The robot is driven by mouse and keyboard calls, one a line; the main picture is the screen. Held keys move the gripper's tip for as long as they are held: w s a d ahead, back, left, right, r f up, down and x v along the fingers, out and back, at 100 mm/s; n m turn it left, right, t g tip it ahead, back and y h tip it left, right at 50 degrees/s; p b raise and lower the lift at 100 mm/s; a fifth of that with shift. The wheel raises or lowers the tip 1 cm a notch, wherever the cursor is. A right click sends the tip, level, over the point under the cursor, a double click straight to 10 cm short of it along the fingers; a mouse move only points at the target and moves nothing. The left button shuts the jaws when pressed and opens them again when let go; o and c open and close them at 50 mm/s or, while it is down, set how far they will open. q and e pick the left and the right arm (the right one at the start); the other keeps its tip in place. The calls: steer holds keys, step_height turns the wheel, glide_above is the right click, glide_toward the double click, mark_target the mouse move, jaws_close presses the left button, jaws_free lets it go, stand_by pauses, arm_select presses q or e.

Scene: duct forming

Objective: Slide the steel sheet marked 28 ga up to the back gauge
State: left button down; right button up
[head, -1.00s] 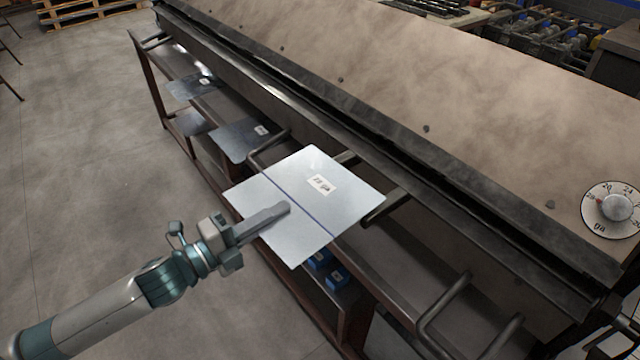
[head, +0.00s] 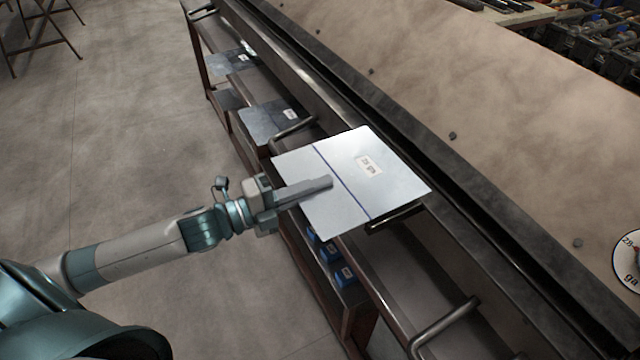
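A bright square steel sheet (head: 385,195) with a dark blue line across it and a small white label (head: 369,166) lies level at the front of the long brake machine (head: 470,185). The label's print is too small to read surely. My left gripper (head: 318,186) is at the sheet's near left edge. One finger lies flat over the top, reaching the blue line; the other is hidden underneath, and the gripper appears shut on the sheet. The sheet's far edge reaches the machine's front lip. I cannot make out the back gauge. My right gripper is out of view.
Darker sheets (head: 268,122) lie on the rack to the left, with labels. Blue boxes (head: 343,275) sit on a lower shelf. Bent bar handles (head: 445,326) stick out along the front. A dial (head: 629,262) is at the right edge. Open floor lies left.

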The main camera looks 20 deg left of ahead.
arm_select(q)
glide_toward(378, 164)
steer(key=shift+w+d+f, duration=0.65)
steer(key=shift+w+d, duration=0.1)
steer(key=shift+w, duration=0.4)
steer(key=shift+x, duration=4.2)
steer(key=shift+w+a+r, duration=0.15)
steer(key=shift+w+a, duration=0.15)
steer(key=shift+a, duration=0.1)
steer(key=c, duration=2.4)
jaws_free()
steer(key=shift+c, duration=0.2)
steer(key=o, duration=0.5)
steer(key=shift+s, duration=0.15)
steer(key=shift+s+f, duration=0.15)
steer(key=shift+f, duration=0.25)
